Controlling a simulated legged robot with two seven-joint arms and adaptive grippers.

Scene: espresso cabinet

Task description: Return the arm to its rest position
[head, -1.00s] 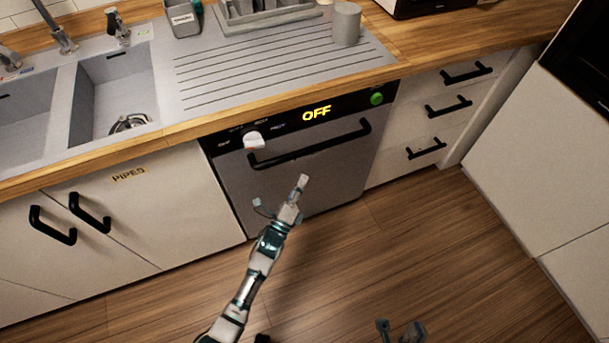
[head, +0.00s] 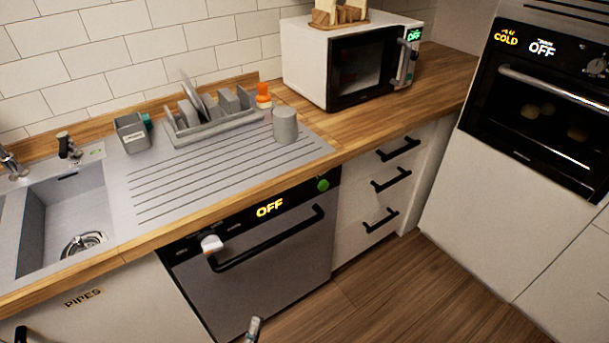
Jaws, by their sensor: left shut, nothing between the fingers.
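My left gripper (head: 253,328) shows only as a small pale tip at the bottom edge of the head view. It is shut and empty, in front of the lower part of the dishwasher (head: 262,277). The rest of my left arm is below the frame. My right gripper is not in view. The dishwasher door is shut, its display reads OFF, and a white knob (head: 211,243) and a green button (head: 323,185) sit on its panel.
A sink (head: 65,220) and drainboard with a dish rack (head: 213,128) and grey cup (head: 285,126) are on the counter. A microwave (head: 352,65) stands at the back right, an oven (head: 535,115) at the far right. The floor (head: 420,290) is clear.

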